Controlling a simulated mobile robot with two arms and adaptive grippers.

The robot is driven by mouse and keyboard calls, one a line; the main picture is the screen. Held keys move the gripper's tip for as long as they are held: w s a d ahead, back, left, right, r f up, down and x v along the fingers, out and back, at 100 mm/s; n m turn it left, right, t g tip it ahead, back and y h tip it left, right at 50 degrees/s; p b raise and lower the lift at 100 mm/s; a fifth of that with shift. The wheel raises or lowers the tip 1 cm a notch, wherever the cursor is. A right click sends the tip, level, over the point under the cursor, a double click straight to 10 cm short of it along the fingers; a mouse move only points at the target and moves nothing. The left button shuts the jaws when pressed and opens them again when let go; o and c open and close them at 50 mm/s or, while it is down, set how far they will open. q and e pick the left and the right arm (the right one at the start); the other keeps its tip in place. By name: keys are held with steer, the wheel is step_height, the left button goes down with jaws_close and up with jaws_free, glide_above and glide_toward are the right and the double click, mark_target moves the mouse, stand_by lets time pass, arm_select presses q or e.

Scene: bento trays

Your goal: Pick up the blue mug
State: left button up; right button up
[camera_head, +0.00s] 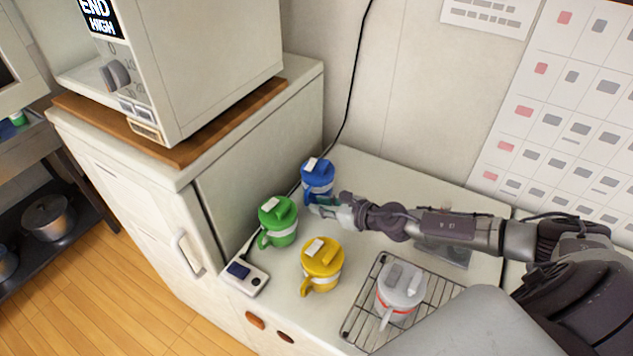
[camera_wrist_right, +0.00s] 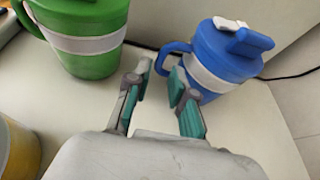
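The blue mug (camera_head: 318,177) stands upright at the back of the counter, with a lid and a white band. It also shows in the right wrist view (camera_wrist_right: 225,62), with its handle on the left side. My right gripper (camera_head: 318,208) is just in front of the blue mug. In the right wrist view its two teal-padded fingers (camera_wrist_right: 160,76) are apart, with nothing held between them. The mug's handle is just beyond the fingertips; I cannot tell whether the right finger touches the mug. My left gripper is in neither view.
A green mug (camera_head: 278,222) stands close to the left of my right gripper, and a yellow mug (camera_head: 321,263) in front. A white mug (camera_head: 399,289) stands on a wire rack (camera_head: 360,322). A cabinet (camera_head: 262,150) bearing a microwave (camera_head: 205,65) rises at left; the wall is behind.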

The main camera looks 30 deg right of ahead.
mark_target(306, 203)
steer(key=x, duration=0.6)
steer(key=shift+r+p, duration=0.15)
steer(key=shift+p, duration=0.25)
steer(key=shift+s, duration=0.1)
jaws_close()
steer(key=shift+r, duration=0.15)
